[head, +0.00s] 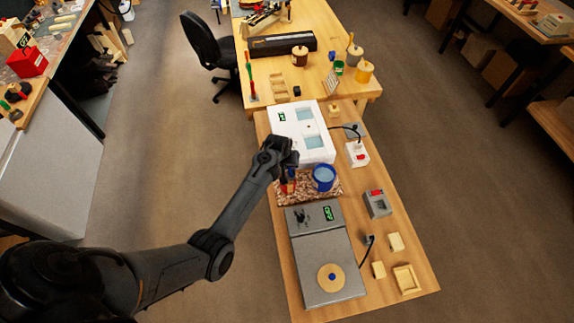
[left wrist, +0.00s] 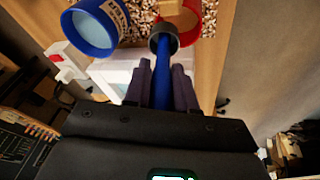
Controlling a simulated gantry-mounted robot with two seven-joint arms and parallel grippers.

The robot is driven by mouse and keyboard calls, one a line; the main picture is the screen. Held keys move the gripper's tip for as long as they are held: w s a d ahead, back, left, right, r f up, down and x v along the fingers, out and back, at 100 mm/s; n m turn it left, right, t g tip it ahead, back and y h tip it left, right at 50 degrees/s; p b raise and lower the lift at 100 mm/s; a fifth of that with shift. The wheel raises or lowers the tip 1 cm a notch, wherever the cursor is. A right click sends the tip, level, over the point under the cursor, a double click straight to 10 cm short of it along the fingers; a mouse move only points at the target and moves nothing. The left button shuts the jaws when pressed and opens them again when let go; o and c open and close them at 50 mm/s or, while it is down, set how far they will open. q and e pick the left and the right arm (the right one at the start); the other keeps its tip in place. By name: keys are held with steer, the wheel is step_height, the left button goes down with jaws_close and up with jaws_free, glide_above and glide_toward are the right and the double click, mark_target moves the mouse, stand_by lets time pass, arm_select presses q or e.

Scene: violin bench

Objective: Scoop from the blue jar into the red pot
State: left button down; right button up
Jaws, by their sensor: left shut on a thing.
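The blue jar (head: 323,178) stands on a pebbled mat (head: 331,198), with pale blue inside it. The red pot (head: 289,188) is beside it, to its left, mostly hidden by my left gripper (head: 288,166). In the left wrist view the blue jar (left wrist: 96,38) is at top left, and the red pot (left wrist: 192,34) at top right has tan contents. My left gripper (left wrist: 160,90) is shut on the blue handle of a scoop (left wrist: 163,72). The scoop's dark round cup overlaps the red pot's near rim in that view; its contents are unclear. My right gripper is out of view.
A white bath unit (head: 313,118) stands just behind the mat. A grey hotplate-like unit (head: 326,250) is in front. A grey box with a red switch (head: 377,203) and small wooden blocks (head: 395,241) lie on the right of the bench.

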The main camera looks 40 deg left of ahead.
arm_select(q)
steer(key=shift+w+d+r+g+y, duration=0.15)
steer(key=shift+d+g+y, duration=0.3)
steer(key=shift+y, duration=0.35)
step_height(320, 180, up, 4)
steer(key=p, duration=0.4)
steer(key=shift+f, duration=0.2)
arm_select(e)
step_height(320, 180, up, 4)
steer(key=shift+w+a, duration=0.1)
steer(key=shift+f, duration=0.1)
